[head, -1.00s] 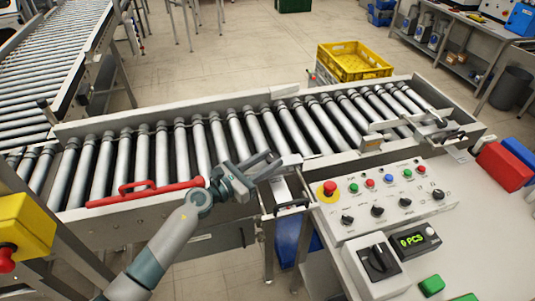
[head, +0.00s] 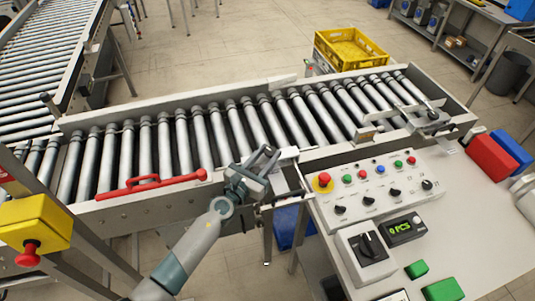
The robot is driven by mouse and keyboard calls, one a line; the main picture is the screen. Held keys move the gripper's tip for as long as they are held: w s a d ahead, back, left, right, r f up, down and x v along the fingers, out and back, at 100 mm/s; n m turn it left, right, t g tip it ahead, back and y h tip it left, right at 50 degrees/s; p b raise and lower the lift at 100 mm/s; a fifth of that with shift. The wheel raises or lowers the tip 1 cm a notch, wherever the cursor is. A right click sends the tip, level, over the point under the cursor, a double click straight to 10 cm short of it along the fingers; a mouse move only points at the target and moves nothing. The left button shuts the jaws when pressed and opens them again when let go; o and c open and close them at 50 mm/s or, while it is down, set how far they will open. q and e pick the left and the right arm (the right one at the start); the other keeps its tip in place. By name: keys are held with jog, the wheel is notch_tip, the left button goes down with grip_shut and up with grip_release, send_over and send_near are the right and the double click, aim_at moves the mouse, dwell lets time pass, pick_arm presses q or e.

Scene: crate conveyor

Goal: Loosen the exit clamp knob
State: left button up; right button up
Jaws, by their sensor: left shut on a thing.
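My left gripper (head: 265,159) is at the near side rail of the roller conveyor (head: 120,208), just left of the control panel. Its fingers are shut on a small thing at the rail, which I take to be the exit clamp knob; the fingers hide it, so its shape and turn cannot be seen. My right gripper is not in view.
A red handle (head: 150,183) lies along the near rail, left of my gripper. The control panel (head: 375,180) with its red emergency button (head: 323,181) stands close on the right. A yellow crate (head: 350,50) is beyond the conveyor.

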pick_arm(q)
jog(key=o, duration=1)
jog(key=shift+o, duration=0.2)
jog(key=shift+s, duration=0.1)
jog(key=v, duration=1.7)
jog(key=shift+b, duration=0.3)
jog(key=shift+s+a+f, duration=0.1)
